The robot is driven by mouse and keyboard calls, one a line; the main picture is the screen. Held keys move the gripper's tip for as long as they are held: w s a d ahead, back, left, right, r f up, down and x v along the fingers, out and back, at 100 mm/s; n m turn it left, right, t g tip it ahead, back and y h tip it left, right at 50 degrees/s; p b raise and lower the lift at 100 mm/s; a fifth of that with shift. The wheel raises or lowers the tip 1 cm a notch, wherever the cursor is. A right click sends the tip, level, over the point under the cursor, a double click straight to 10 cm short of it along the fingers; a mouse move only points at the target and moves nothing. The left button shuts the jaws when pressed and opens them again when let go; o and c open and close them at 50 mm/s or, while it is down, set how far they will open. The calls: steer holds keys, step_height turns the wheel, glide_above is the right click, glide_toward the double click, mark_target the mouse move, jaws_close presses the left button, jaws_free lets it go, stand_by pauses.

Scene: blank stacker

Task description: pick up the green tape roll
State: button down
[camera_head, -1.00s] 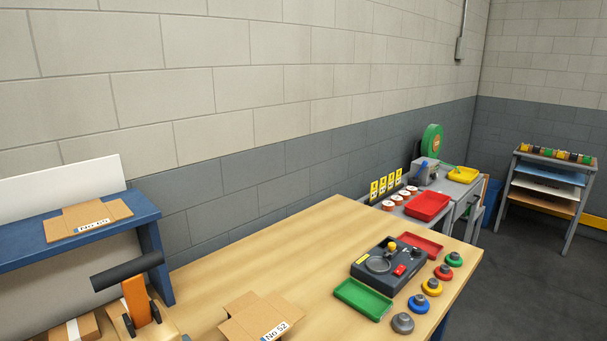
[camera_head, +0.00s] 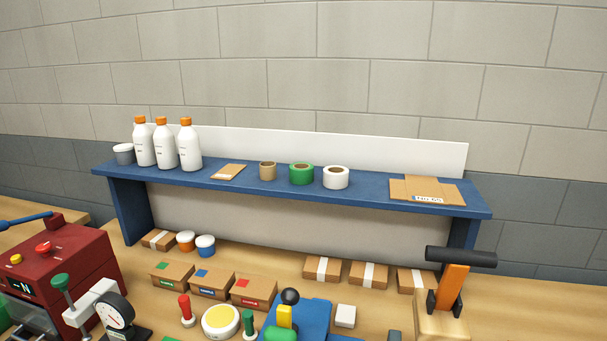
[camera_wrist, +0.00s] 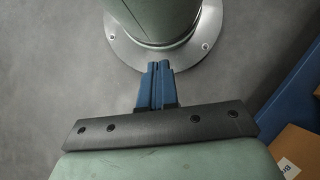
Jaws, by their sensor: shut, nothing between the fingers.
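The green tape roll (camera_head: 301,173) stands on the blue shelf (camera_head: 344,205) in the head view, between a tan tape roll (camera_head: 267,171) and a white tape roll (camera_head: 335,177). Narrow gaps separate the three. My gripper (camera_wrist: 159,66) shows only in the wrist view. Its blue fingers are together with nothing between them, and it points at the grey floor and a round bolted base plate. The tape roll is not in the wrist view, and my gripper is not in the head view.
Below are small boxes (camera_head: 211,282), a maroon machine (camera_head: 62,270) and a black-handled tool (camera_head: 456,265). A blue edge (camera_wrist: 292,92) shows in the wrist view.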

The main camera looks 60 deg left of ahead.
steer(key=c, duration=1.9)
jaws_free()
steer(key=o, duration=1.8)
steer(key=shift+o, duration=0.2)
